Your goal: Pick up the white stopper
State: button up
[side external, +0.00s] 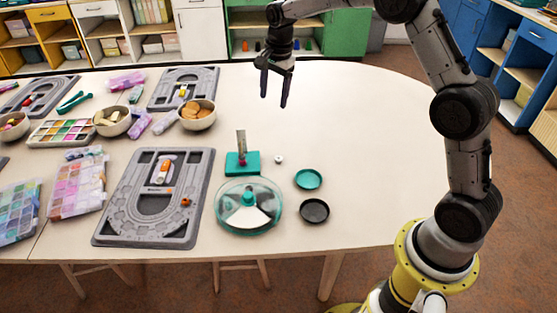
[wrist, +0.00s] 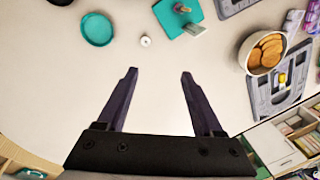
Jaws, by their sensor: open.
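The white stopper (side external: 279,158) is a small round white piece lying on the table, just right of the teal stand in the side external view. In the wrist view the white stopper (wrist: 145,41) shows a small dark centre and lies beyond my fingertips, slightly left of the gap between them. My gripper (side external: 275,99) is open and empty, held above the far part of the table and well apart from the stopper. In the wrist view my gripper (wrist: 158,73) shows both dark fingers spread, with only bare table between them.
Near the stopper are a teal stand (side external: 242,169) with an upright piece, a teal dish (side external: 308,179), a black dish (side external: 314,210) and a round clear-lidded container (side external: 248,222). Grey bead boards (side external: 190,230) and bowls (side external: 197,124) fill the left. The table's right side is clear.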

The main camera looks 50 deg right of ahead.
jog(key=g, duration=0.2)
send_over(279, 160)
jog(key=f, duration=1.6)
jog(key=shift+w+d+f, duration=0.2)
jog(key=shift+w+d, duration=0.15)
jog(key=shift+f, duration=3.3)
grip_shut()
